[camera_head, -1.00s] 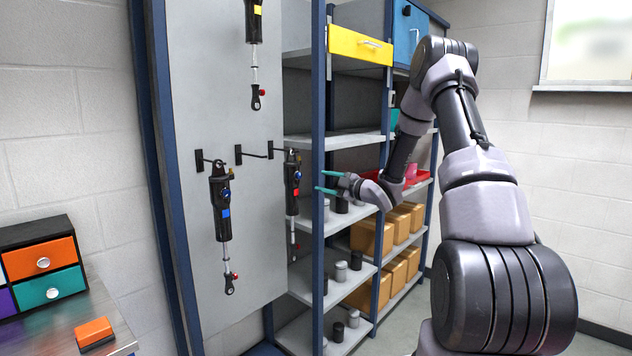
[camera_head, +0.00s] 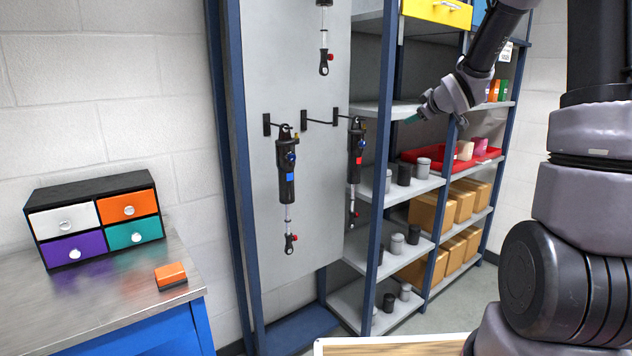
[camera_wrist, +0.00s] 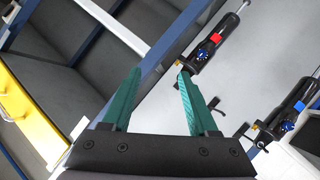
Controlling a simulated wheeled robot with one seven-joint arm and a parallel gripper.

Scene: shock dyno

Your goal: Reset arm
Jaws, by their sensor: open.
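My gripper (camera_head: 413,119) is in front of the shelf unit in the head view, right of the hanging shock absorbers. In the wrist view its two green fingers (camera_wrist: 158,90) are apart with nothing held between them. A shock absorber with a blue label (camera_head: 287,180) hangs from a hook on the grey panel (camera_head: 262,72). A shock absorber with a red label (camera_head: 356,160) hangs to its right, nearer my gripper. In the wrist view the red-label one (camera_wrist: 210,48) appears just beyond the right finger, and the blue-label one (camera_wrist: 295,105) is farther right. Contact cannot be told.
The shelf unit (camera_head: 382,150) holds grey and black canisters, cardboard boxes (camera_head: 432,212) and a red tray (camera_head: 412,156). A yellow drawer (camera_head: 437,12) is above. A small drawer cabinet (camera_head: 95,217) and an orange block (camera_head: 171,275) sit on a metal bench (camera_head: 120,300) at left.

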